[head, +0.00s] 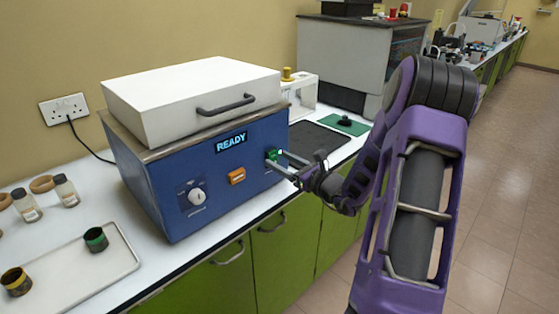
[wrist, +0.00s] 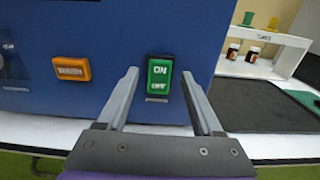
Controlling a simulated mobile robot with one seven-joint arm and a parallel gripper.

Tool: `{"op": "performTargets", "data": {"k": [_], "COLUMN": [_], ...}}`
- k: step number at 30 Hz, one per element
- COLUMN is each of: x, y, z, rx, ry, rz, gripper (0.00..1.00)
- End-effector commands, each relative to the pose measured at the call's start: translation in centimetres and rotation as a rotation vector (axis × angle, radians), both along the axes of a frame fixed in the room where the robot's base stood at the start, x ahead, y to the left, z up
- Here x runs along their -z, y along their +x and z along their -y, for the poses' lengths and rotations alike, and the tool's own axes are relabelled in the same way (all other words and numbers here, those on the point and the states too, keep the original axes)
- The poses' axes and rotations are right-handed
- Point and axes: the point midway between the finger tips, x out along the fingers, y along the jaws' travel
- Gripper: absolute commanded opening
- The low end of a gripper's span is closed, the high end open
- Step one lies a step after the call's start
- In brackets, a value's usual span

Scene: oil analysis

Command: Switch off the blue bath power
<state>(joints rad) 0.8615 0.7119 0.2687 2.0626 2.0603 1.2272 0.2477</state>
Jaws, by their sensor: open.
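The blue bath (head: 215,165) stands on the white bench with a white lid on top and a display reading READY. Its green ON/OFF power switch (wrist: 159,76) is on the right of the front panel, with ON above OFF. The switch also shows in the head view (head: 271,155), partly behind my fingers. My gripper (wrist: 160,78) is open in front of the switch, with one finger to each side of it. Whether a fingertip touches the panel I cannot tell. The gripper also shows in the head view (head: 283,162).
An orange button (wrist: 71,69) is left of the switch, and a white knob (head: 197,196) is farther left. A dark mat (head: 318,140) and a small white rack (wrist: 261,62) lie to the right. A tray (head: 115,262) with small cups is at the left.

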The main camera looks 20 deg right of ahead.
Motion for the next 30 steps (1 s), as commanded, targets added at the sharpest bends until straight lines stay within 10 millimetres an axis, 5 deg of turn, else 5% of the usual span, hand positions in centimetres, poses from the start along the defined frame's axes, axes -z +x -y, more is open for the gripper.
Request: {"op": "performTargets", "data": {"k": [12,23,30], "x": [0.02,0.01,0.28], "y": [0.86,0.83,0.83], "z": [-0.32,-0.31,-0.30], "rx": [0.000,0.000,0.000], "ry": [0.000,0.000,0.003], "rz": [0.000,0.000,0.008], "gripper": [0.68,0.03,0.00]}}
